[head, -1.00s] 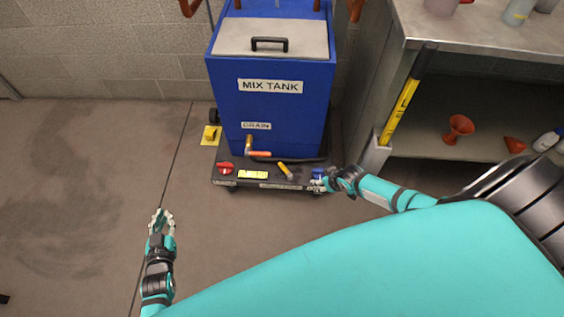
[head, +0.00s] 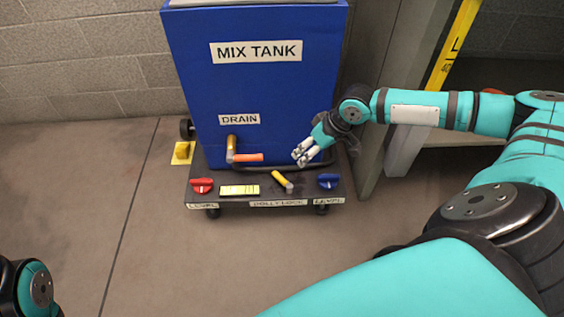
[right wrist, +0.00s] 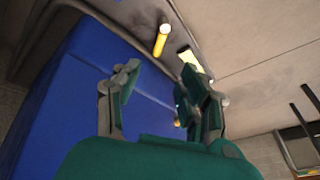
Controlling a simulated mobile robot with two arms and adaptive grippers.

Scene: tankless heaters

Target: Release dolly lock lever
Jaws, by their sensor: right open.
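The dolly lock lever (head: 282,182) is a short yellow handle on the dark dolly base (head: 232,202), above a DOLLY LOCK label (head: 278,203). It lies at a slant, its upper-left end toward the tank. My right gripper (head: 305,154) is open and empty, up and right of the lever in the picture, apart from it. In the right wrist view the yellow lever (right wrist: 161,40) shows beyond the open fingers (right wrist: 161,75). My left gripper is out of view; only part of my left arm shows at the lower left.
The blue mix tank (head: 255,85) stands on the dolly. An orange-handled drain valve (head: 245,157), red knob (head: 202,185), yellow level strip (head: 239,190) and blue knob (head: 328,181) are close by. Floor in front is clear.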

